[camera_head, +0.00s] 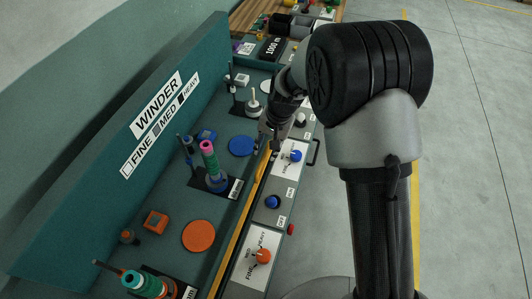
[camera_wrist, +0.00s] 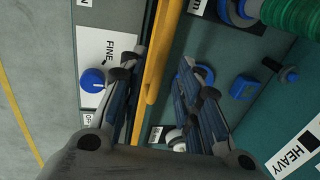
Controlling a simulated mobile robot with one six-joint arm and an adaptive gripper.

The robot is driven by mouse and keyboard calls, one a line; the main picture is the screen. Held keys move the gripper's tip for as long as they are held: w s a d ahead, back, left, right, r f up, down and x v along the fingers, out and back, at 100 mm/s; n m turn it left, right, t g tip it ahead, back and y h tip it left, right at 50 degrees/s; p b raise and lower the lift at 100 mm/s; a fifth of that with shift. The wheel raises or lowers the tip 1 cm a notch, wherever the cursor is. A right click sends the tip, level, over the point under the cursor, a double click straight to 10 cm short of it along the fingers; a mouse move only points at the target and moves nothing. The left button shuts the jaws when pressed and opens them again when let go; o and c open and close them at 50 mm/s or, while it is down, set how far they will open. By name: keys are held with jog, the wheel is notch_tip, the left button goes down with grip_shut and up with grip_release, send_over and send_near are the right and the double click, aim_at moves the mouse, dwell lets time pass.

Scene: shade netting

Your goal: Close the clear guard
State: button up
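A yellow rail (camera_head: 243,222) runs along the front edge of the teal winder bench, and a yellow bar also shows in the wrist view (camera_wrist: 160,60). I cannot make out a clear guard panel itself, so its position is hard to tell. My gripper (camera_head: 273,138) is over the bench's front edge, partly hidden by my arm. In the wrist view my gripper (camera_wrist: 165,75) is open, with its two fingers on either side of the yellow bar. Whether they touch the bar is unclear.
The grey control strip has a blue knob (camera_head: 295,155), a blue button (camera_head: 272,202) and an orange knob (camera_head: 262,256). Open floor (camera_head: 480,150) lies to the right.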

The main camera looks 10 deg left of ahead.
jog(key=shift+a+f, duration=0.2)
jog(key=shift+f, duration=0.85)
jog(key=shift+c, duration=0.5)
grip_shut()
